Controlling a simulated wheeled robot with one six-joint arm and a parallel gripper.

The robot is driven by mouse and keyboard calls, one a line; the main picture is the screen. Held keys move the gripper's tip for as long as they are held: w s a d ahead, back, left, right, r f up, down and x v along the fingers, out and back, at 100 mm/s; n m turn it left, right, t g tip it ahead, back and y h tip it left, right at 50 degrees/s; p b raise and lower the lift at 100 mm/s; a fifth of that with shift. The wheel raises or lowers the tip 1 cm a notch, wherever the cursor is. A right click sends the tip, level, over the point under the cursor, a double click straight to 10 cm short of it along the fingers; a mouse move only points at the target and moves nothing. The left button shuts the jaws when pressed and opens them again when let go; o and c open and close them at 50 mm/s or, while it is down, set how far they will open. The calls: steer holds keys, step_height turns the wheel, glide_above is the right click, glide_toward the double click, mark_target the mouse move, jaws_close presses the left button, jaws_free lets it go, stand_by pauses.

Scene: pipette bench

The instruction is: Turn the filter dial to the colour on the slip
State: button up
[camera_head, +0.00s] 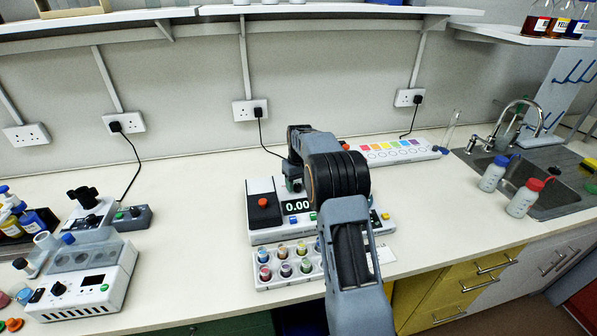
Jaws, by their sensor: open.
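The photometer (264,236) stands mid-bench, with a dark lid with a red knob (263,202) and a lit display (297,206) reading 0.00. My arm covers its middle and right part, and I cannot make out the filter dial. A yellow and a blue button show at its right end. A pale slip-like piece (384,254) lies just right of my arm; no colour on it can be read. My gripper (294,185) hangs at the far end of my arm, beside the display. It looks empty and open, though its fingers are mostly hidden.
A rack (262,285) of coloured vials stands in front of the photometer. A white strip with coloured squares (392,150) lies behind. Other instruments (105,280) stand left; bottles (493,173) and a sink (548,200) are right.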

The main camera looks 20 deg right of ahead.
step_height(320, 180, up, 13)
steer(key=shift+d, duration=0.25)
steer(key=shift+r, duration=0.1)
stand_by(0.5)
steer(key=m, duration=0.1)
glide_above(300, 185)
step_height(300, 185, down, 4)
steer(key=shift+s+a+f, duration=0.1)
steer(key=shift+f, duration=0.15)
steer(key=s+a+t, duration=0.1)
steer(key=s+a, duration=0.3)
steer(key=s, duration=0.5)
steer(key=s+a+r+t, duration=0.1)
steer(key=s+a, duration=0.3)
steer(key=s, duration=0.6)
steer(key=s+a+r+t, duration=0.1)
steer(key=s+a, duration=0.3)
steer(key=s, duration=0.6)
steer(key=shift+s+a+t, duration=0.15)
steer(key=shift+a+t, duration=0.15)
steer(key=shift+t, duration=0.3)
steer(key=shift+c, duration=0.4)
